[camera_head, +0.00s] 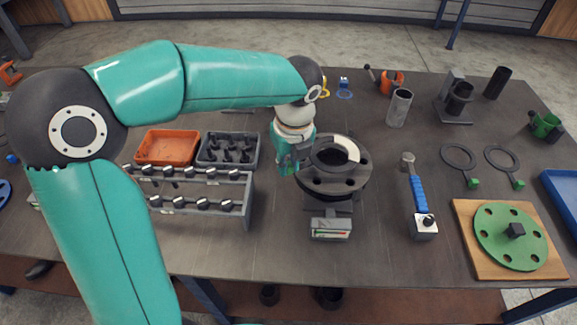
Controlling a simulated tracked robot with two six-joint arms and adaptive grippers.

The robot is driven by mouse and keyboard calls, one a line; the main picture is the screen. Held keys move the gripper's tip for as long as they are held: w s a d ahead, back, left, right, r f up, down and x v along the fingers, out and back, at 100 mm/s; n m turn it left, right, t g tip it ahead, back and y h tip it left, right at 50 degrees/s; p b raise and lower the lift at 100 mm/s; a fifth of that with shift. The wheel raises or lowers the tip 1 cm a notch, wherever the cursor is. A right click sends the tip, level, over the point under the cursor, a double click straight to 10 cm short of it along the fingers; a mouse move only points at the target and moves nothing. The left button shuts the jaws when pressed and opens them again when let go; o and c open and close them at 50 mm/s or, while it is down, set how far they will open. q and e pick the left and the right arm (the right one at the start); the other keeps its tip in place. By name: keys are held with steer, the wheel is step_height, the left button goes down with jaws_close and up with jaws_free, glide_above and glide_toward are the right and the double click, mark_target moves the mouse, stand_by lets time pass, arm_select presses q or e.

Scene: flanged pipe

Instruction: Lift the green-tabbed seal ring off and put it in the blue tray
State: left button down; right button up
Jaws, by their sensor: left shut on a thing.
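The flanged pipe (318,187) stands at the middle of the table, its dark round flange facing up with bolt holes around it. A dark seal ring (330,141) lies at the flange's top, around the bore. My left gripper (292,162) points down at the flange's left side and is shut on the seal ring's edge. The fingers hide the grip and the ring's tab. I cannot tell whether the ring is clear of the flange. The blue tray (560,197) is at the right edge, partly cut off. My right gripper is not in view.
Two dark rings with green tabs (458,157) (502,160) lie at the right. A blue-handled tool (417,190) and a green disc on a wooden board (490,232) lie nearer. A bolt rack (200,190) and an orange tray (168,147) stand left.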

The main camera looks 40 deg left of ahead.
arm_select(q)
step_height(320, 180, up, 18)
steer(key=p, duration=0.2)
stand_by(0.5)
step_height(320, 180, up, 5)
steer(key=p, duration=0.5)
steer(key=shift+p, duration=0.3)
steer(key=shift+f, duration=0.1)
